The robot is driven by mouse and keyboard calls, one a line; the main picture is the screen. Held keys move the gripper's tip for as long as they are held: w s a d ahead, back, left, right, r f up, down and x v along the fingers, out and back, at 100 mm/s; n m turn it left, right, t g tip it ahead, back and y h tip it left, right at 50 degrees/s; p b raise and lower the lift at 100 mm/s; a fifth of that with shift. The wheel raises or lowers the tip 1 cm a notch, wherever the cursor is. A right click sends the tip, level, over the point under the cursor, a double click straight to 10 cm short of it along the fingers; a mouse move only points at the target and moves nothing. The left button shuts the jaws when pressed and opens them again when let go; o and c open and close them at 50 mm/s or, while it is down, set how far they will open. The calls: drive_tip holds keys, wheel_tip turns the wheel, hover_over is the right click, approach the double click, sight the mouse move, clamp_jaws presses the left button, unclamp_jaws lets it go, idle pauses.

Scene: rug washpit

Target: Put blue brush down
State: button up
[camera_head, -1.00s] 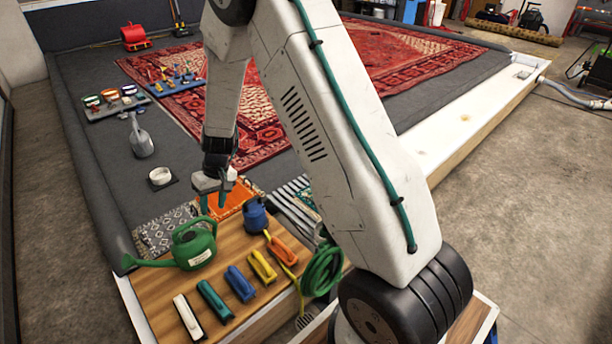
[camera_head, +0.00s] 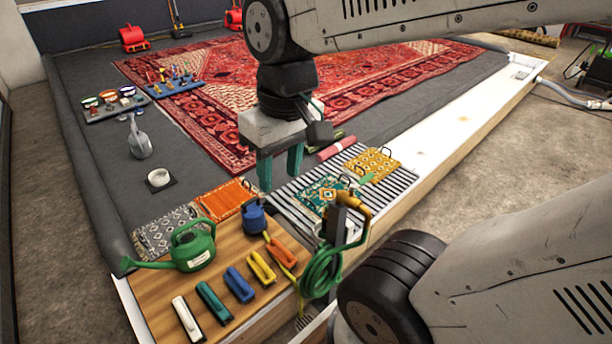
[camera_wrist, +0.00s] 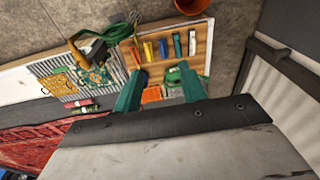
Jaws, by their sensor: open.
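The blue brush (camera_head: 239,285) lies on the wooden board (camera_head: 150,290), in a row with white, teal, yellow and orange brushes. It also shows in the wrist view (camera_wrist: 163,49). My gripper (camera_head: 280,170) is open and empty. It hangs above the striped rack and the orange mat, up and to the right of the brush row in the head view. In the wrist view its two teal fingers stand well apart, with nothing between them.
A green watering can (camera_head: 194,248) and a blue container (camera_head: 255,217) stand on the board. A coiled green hose (camera_head: 322,268) hangs at its right edge. Small patterned mats lie on the striped rack (camera_head: 285,200). A large red rug (camera_head: 330,80) covers the pit floor.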

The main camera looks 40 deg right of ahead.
drive_tip(key=shift+h, duration=0.3)
drive_tip(key=s, duration=0.2)
drive_tip(key=s+d, duration=0.1)
drive_tip(key=s, duration=0.1)
drive_tip(key=shift+s+r, duration=0.1)
drive_tip(key=shift+s, duration=0.25)
